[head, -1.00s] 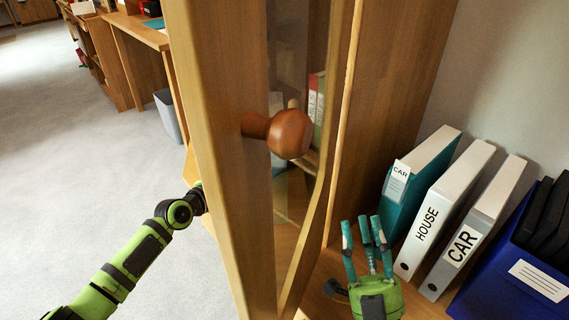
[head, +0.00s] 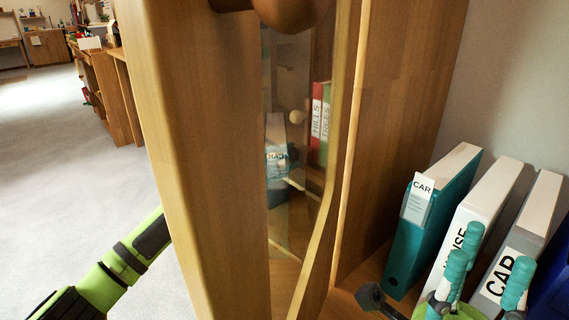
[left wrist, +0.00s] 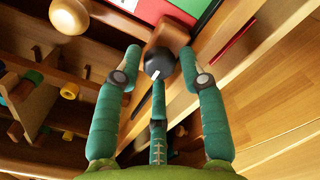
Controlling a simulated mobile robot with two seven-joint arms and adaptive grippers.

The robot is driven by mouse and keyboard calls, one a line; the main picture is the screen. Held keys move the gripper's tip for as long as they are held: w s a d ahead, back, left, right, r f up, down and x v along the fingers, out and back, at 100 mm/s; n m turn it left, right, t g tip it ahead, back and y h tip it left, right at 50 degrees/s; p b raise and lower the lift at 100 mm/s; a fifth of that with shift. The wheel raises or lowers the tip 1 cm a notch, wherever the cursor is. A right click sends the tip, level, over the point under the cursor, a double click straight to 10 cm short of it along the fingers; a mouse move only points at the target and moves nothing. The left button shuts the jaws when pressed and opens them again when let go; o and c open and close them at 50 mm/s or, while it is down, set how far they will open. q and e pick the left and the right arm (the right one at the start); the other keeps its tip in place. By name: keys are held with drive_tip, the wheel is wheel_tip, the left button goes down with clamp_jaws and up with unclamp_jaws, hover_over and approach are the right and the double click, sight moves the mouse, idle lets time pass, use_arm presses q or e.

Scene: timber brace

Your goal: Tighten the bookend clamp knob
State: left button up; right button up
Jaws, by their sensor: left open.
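In the left wrist view a black round knob (left wrist: 158,62) with a white mark sits against a brown wooden block (left wrist: 174,34). My left gripper (left wrist: 160,78) is open, its teal fingers spread around the knob's near side; I cannot tell whether any finger touches it. In the head view the left hand is hidden behind the wooden cabinet door (head: 200,150). My right gripper (head: 482,262) is open and empty at the lower right, in front of the binders. A dark angular piece (head: 371,296) shows beside it; I cannot tell what it belongs to.
White binders (head: 495,210) and a teal binder (head: 435,215) stand at the right. Red and green binders (head: 320,122) show through the door's glass. A pale round knob (left wrist: 69,15) is at the wrist view's upper left. Open carpet (head: 80,180) lies left.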

use_arm(q)
drive_tip(key=shift+w+d, duration=0.1)
drive_tip(key=shift+d, duration=0.05)
clamp_jaws()
drive_tip(key=shift+m+p, duration=0.4)
drive_tip(key=shift+m, duration=0.3)
unclamp_jaws()
drive_tip(key=v, duration=1.2)
